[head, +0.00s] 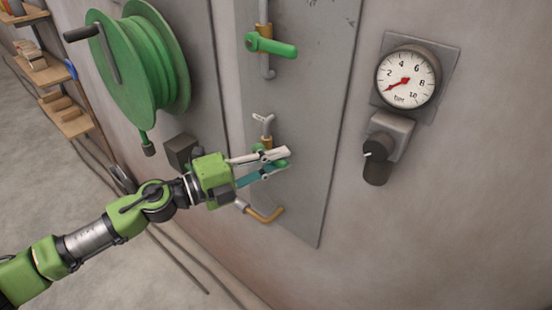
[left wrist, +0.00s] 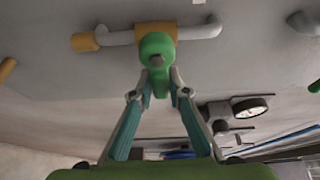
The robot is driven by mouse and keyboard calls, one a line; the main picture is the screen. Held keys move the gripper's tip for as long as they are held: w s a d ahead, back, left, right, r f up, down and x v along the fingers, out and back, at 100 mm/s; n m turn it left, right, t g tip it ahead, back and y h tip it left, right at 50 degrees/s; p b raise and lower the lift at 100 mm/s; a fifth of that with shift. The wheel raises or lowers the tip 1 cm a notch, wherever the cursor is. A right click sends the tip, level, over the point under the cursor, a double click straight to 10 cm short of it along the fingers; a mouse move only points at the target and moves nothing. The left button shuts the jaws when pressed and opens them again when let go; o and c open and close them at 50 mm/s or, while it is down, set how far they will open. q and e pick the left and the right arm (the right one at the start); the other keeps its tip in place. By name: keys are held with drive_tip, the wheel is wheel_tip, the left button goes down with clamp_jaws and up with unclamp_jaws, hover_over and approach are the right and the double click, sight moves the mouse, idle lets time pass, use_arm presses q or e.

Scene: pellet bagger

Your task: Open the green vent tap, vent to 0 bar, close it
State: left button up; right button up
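A lower tap with a green handle (head: 282,163) sits on the grey wall panel (head: 305,100). My left gripper (head: 286,158) is at this handle, its fingers hiding much of it. In the left wrist view the green handle (left wrist: 157,60) points toward me from a yellow and grey pipe, and the fingertips (left wrist: 159,82) close in on both its sides. The gripper looks shut on it. A second green lever (head: 272,46) lies horizontally higher on the panel. The round gauge (head: 408,78) has a red needle pointing lower left, below the 2, near the low end. My right gripper is not in view.
A green hose reel (head: 150,60) with a dark crank hangs left of the panel. A grey fitting with a black knob (head: 376,165) is below the gauge. A yellow bent pipe (head: 265,215) is under my gripper. Shelves (head: 65,115) stand far left. The wall at right is clear.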

use_arm(q)
clamp_jaws()
drive_tip(key=shift+r, duration=0.1)
drive_tip(key=n, duration=0.1)
drive_tip(key=r+n+h, duration=0.1)
drive_tip(key=n, duration=0.1)
drive_tip(key=shift+w+a+r+t+b, duration=0.1)
drive_tip(key=shift+r+t+b, duration=0.05)
drive_tip(key=shift+t+b, duration=0.2)
drive_tip(key=shift+w+a+r+n+t+h, duration=0.15)
drive_tip(key=shift+r+n+t, duration=0.25)
drive_tip(key=shift+n, duration=0.65)
drive_tip(key=shift+w+a+r+n+t+h, duration=0.15)
drive_tip(key=shift+r+n+t, duration=0.2)
drive_tip(key=shift+n, duration=0.7)
drive_tip(key=shift+s, duration=0.1)
drive_tip(key=o, duration=0.7)
unclamp_jaws()
drive_tip(key=shift+o, duration=0.2)
